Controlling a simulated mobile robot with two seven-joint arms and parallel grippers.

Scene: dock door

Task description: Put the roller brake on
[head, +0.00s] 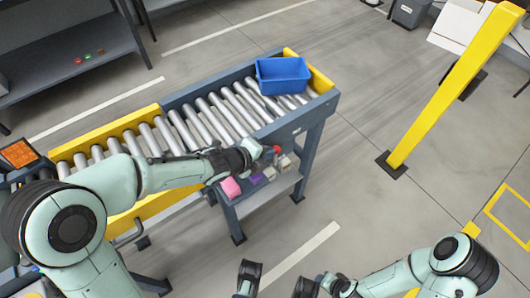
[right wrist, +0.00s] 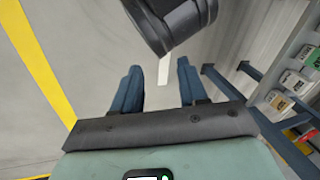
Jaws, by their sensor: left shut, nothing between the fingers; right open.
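The roller brake is not clearly seen. A small red part (head: 277,150), possibly its handle, shows at the conveyor's near side, just past my left gripper (head: 262,151). The left gripper is shut and empty, and its arm reaches over the rollers. I cannot tell whether it touches the red part. The roller conveyor (head: 200,118) carries a blue crate (head: 283,84) at its far right end. My right gripper (right wrist: 158,88) is open and empty in the right wrist view, over the floor. In the head view the right arm is low at the bottom edge.
A pink box (head: 230,187), a purple one (head: 256,179) and small pale boxes are under the conveyor's near side. A yellow post (head: 445,95) stands to the right. A dark shelf (head: 75,50) is at the upper left. The floor between conveyor and post is clear.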

